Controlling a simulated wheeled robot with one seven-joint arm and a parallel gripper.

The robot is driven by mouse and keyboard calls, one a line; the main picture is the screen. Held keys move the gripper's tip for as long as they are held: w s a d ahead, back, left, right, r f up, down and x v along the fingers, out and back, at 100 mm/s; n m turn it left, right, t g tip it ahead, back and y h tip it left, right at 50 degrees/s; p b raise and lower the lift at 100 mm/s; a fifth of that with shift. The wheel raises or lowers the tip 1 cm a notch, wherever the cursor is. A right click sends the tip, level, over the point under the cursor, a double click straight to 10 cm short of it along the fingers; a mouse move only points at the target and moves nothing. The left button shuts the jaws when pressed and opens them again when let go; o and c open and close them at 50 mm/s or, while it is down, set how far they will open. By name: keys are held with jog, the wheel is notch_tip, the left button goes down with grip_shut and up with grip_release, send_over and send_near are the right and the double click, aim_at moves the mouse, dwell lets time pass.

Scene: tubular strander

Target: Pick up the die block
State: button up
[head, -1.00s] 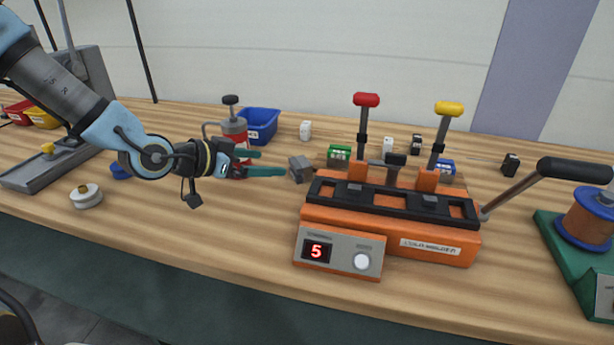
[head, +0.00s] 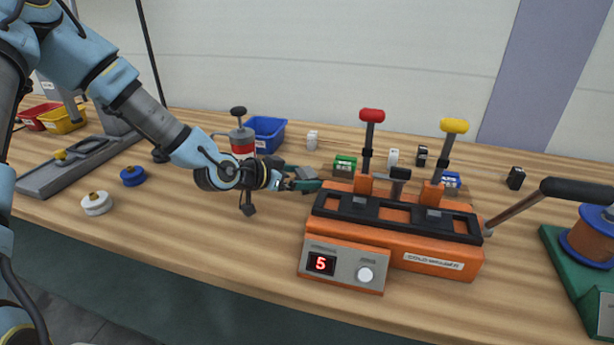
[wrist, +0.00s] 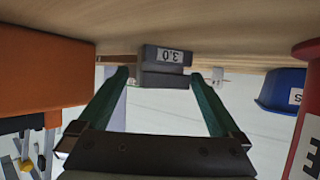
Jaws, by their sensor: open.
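The die block is a dark grey block in the wrist view (wrist: 165,66), where the picture is upside down. It has a white label reading 3.0 and rests on the wooden table. In the head view the die block (head: 304,172) is partly hidden by my gripper (head: 308,180), left of the orange cold welder. My gripper (wrist: 160,76) is open, its green fingers either side of the block, with a visible gap at each fingertip. The block sits between or just beyond the tips; I cannot tell how deep.
The orange cold welder (head: 345,232) stands close to the right of my gripper. A red and grey canister (head: 242,143) and a blue bin (head: 266,132) stand behind it. A green block (head: 345,165) is behind the die block.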

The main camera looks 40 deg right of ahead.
jog(key=shift+d+f, duration=0.1)
grip_shut()
dwell(0.8)
